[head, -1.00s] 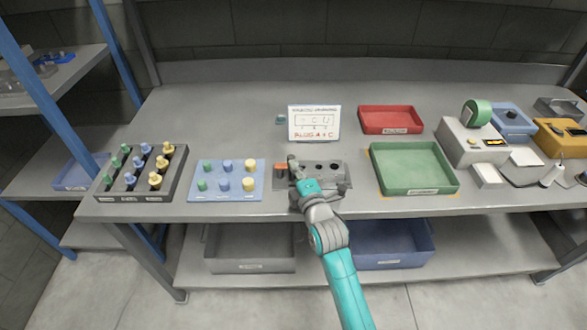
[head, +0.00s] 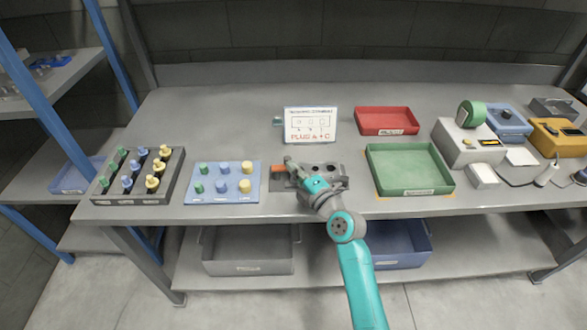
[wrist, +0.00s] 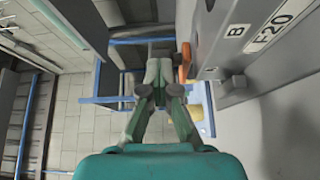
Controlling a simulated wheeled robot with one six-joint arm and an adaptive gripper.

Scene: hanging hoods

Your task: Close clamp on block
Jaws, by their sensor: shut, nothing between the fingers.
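The grey block (head: 332,170) with dark holes stands near the front middle of the bench. In the wrist view its side (wrist: 262,45) shows large at the right, with the labels "B" and "E20". The orange clamp part (head: 278,169) is at the block's left end; it also shows in the wrist view (wrist: 186,62). My gripper (head: 289,162) is shut and empty, with its fingers beside the orange part. In the wrist view my gripper (wrist: 160,52) lies just left of the orange part; I cannot tell if they touch. My arm hides part of the block's front.
A blue board with pegs (head: 223,198) and a dark peg rack (head: 115,198) stand left. A green tray (head: 410,190) is close on the right, a red tray (head: 387,133) behind it. A sign (head: 311,139) stands behind the block. The bench's back left is clear.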

